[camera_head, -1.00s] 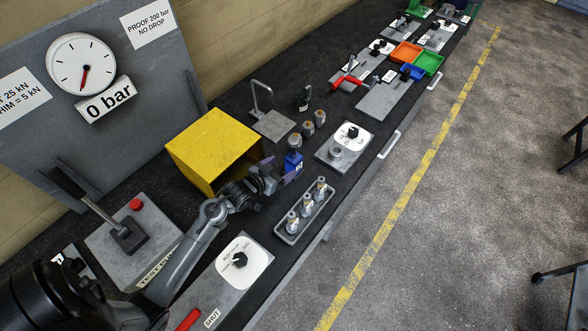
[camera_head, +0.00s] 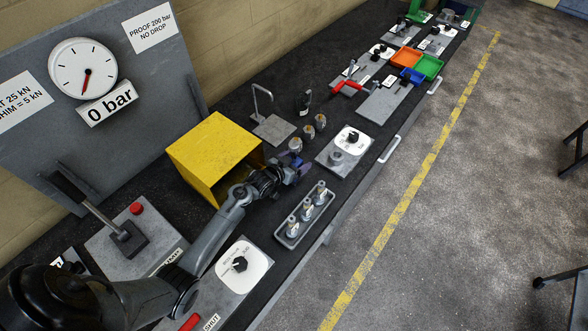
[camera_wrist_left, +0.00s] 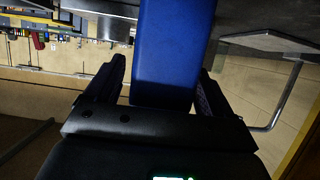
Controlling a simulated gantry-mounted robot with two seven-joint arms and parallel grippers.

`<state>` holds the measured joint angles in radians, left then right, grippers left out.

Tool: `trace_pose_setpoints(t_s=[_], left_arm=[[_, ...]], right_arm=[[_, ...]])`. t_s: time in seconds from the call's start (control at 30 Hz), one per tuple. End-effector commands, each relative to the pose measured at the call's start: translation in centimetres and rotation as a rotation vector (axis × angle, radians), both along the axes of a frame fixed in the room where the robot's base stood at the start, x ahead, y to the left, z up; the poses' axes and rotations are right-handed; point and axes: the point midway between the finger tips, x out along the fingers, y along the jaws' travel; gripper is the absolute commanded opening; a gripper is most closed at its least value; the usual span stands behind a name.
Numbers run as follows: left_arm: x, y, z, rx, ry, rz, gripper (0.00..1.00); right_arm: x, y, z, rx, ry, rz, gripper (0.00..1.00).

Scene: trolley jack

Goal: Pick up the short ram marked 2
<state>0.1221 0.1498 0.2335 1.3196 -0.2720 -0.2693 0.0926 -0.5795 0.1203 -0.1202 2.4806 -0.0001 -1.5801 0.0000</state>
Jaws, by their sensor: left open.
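My left gripper (camera_head: 296,172) is open at the front of the yellow box, over the bench. In the left wrist view, a blue upright body (camera_wrist_left: 170,55) stands between its two spread fingers, with a gap visible on the left side. In the head view the gripper largely covers this body. Three short silver-and-brown cylinders, the nearest (camera_head: 295,145), stand in a row just behind the gripper. Three slim silver pieces with small labels, the middle one (camera_head: 307,208), stand in a grey tray (camera_head: 291,242). I cannot read a 2 on any of them. My right gripper is not in view.
The yellow box (camera_head: 208,152) stands close beside my left arm. A plate with a bent rod (camera_head: 272,130) lies behind the cylinders. A grey plate with a dial (camera_head: 326,160) is to the right. Orange (camera_head: 406,54) and green (camera_head: 429,66) trays lie farther along.

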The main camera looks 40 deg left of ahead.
Motion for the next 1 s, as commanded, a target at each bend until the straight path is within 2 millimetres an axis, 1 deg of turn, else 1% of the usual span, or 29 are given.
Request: trace_pose_setpoints(t_s=[0.1,0.33,0.37,0.8,0.9,0.97,1.0], left_arm=[[0.53,0.01,-0.22,0.0,0.0,0.0,0.83],[0.57,0.01,-0.26,0.0,0.001,0.0,0.83],[0.57,0.01,-0.26,0.0,0.001,0.0,0.81],[0.55,0.0,-0.25,0.0,0.001,0.0,0.14],[0.55,0.0,-0.25,0.0,0.001,0.0,0.0],[0.55,0.0,-0.25,0.0,0.001,0.0,0.0],[0.7,0.04,0.09,0.001,-0.006,0.001,0.0]], right_arm=[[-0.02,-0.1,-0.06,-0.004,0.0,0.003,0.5],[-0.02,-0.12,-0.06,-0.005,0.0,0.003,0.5],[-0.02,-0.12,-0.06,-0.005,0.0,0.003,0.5],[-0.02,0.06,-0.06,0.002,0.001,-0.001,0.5],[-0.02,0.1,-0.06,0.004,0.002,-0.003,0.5],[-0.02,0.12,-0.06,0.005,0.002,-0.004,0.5],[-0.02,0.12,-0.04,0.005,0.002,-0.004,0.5]])
